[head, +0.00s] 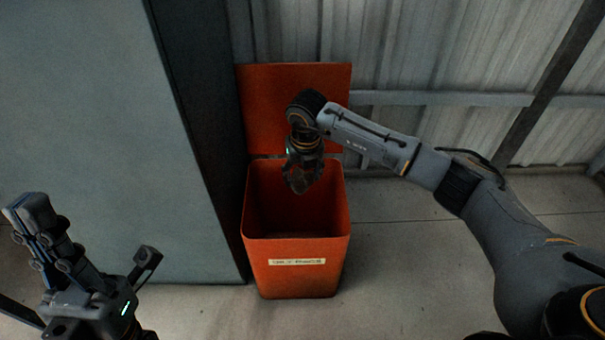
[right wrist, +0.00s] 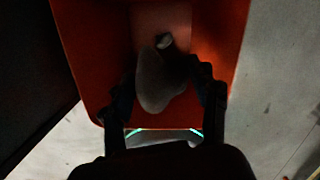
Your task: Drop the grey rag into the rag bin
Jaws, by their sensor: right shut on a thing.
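The rag bin (head: 297,271) is an orange-red bin with a pale label on its front; its lid (head: 292,92) stands open against the wall. My right gripper (head: 302,180) points down over the bin's opening and is shut on the grey rag. The grey rag (right wrist: 157,84) shows between the fingers in the right wrist view, with the bin's red walls around it. In the head view the rag is dark and hard to tell from the fingers. My left gripper (head: 92,235) is open and empty at the lower left, away from the bin.
A large grey-blue panel (head: 95,120) with a dark edge stands close along the bin's left side. A corrugated metal wall (head: 430,55) with a horizontal rail is behind the bin. The concrete floor (head: 405,265) to the right of the bin is clear.

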